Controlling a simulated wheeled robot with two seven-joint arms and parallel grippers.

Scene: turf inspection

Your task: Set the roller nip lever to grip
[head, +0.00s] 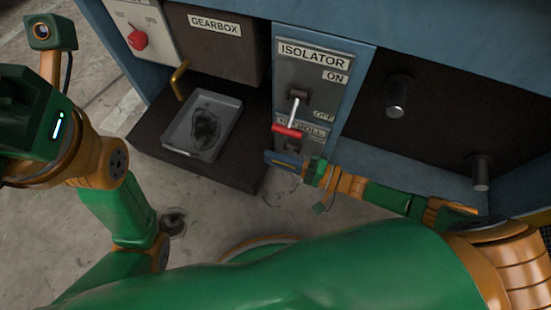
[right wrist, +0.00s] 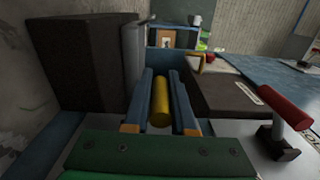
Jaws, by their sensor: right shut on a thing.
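The roller nip lever's yellow handle (right wrist: 160,104) shows in the right wrist view, between the fingers of my right gripper (right wrist: 163,100). In the head view my right gripper (head: 285,159) is at the low end of the roller panel (head: 318,133), and the yellow handle is hidden there. The gripper is shut on this handle. The panel's label is partly covered by the red handle of the isolator lever above, and I cannot read the grip mark or tell the lever's setting. My left arm is at the left, but its fingers do not show.
The isolator lever (head: 293,115) hangs down toward OFF, its red handle (right wrist: 284,106) close to my right gripper. A tray (head: 233,101) with a dark stain sits below the gearbox (head: 214,45). Metal posts (head: 398,96) stick out at the right. A red knob (head: 138,40) is at the upper left.

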